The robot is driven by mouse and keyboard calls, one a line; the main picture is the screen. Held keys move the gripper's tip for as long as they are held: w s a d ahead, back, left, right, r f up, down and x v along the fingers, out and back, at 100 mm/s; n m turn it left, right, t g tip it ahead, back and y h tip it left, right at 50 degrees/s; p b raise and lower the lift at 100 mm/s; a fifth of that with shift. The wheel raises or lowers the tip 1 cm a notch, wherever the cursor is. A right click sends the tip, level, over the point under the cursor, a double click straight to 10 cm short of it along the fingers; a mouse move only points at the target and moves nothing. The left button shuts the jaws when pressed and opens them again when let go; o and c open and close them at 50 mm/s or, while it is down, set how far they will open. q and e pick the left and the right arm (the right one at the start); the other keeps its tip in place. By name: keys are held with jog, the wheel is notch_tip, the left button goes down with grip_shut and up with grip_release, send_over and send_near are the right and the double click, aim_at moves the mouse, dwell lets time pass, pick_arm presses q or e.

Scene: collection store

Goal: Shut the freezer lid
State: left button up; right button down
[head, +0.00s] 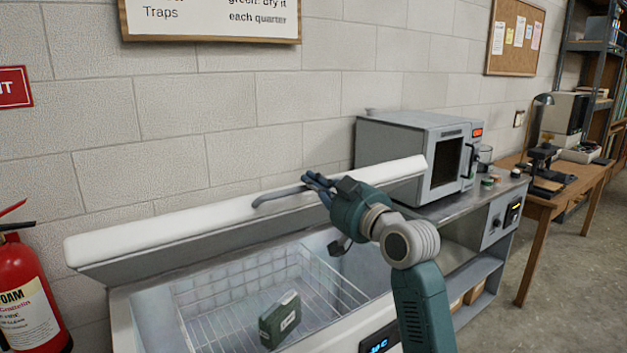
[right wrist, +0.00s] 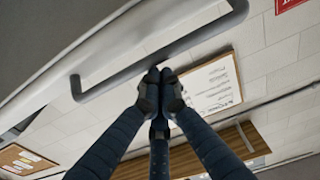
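The freezer lid (head: 245,208) is white and stands raised at a tilt, with the freezer (head: 153,310) open below it. Its dark bar handle (head: 278,195) shows along the lid's front; it also crosses the top of the right wrist view (right wrist: 115,77). My right gripper (head: 318,181) is at the right part of the handle. In the right wrist view its fingers (right wrist: 159,76) are together, tips close to the bar. I see no bar between them, and cannot tell whether they touch it. My left gripper is out of view.
Inside the freezer are a wire basket (head: 225,287) and a green box (head: 280,320). A grey oven-like appliance (head: 405,150) stands on the bench just right of the lid. A red fire extinguisher (head: 28,295) is at the left. A wooden table is farther right.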

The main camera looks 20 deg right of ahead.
jog(key=shift+w+f, duration=0.1)
jog(key=shift+f, duration=0.15)
